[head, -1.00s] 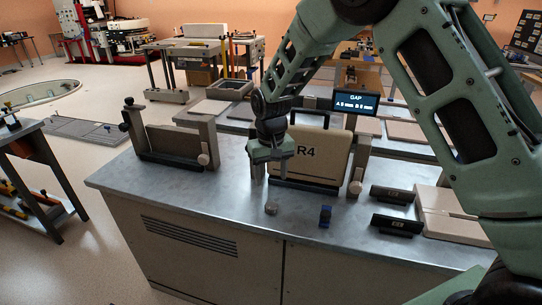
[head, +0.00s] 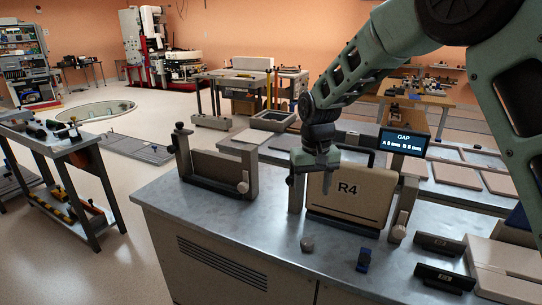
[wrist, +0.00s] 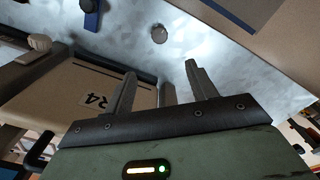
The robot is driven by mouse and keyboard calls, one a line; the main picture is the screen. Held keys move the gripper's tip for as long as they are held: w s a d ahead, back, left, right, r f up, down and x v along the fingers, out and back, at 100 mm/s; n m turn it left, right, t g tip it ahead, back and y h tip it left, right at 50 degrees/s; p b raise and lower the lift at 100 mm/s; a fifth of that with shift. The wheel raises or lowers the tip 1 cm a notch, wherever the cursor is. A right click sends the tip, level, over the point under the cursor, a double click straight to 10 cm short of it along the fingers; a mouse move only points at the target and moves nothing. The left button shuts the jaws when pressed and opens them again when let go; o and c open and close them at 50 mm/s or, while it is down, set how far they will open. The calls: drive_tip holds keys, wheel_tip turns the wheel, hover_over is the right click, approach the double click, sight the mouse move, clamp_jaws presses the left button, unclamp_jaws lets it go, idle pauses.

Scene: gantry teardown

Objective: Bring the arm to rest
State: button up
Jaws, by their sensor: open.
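My gripper (head: 313,178) hangs at the left end of the R4 panel, above the grey bench top. In the wrist view its two fingers (wrist: 158,88) stand apart with nothing held between them. The beige panel marked R4 (head: 348,198) stands upright in a dark holder on the bench (head: 255,226); it also shows in the wrist view (wrist: 75,88). Whether a finger touches the panel's holder cannot be told. My arm is bent and reaches in from the upper right.
A second, empty holder (head: 218,172) stands to the left. A small grey knob (head: 307,244), a blue clip (head: 363,260) and two black blocks (head: 440,244) lie near the front.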

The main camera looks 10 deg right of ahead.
drive_tip(key=s+a+r+n+y, duration=0.15)
drive_tip(key=s+a, duration=0.25)
drive_tip(key=s, duration=0.4)
drive_tip(key=s+a+r+n+h, duration=0.1)
drive_tip(key=s+a+r+n, duration=0.2)
drive_tip(key=s, duration=0.5)
drive_tip(key=s+n, duration=0.2)
drive_tip(key=s, duration=1.6)
drive_tip(key=shift+d+f+n, duration=0.35)
drive_tip(key=shift+f, duration=0.1)
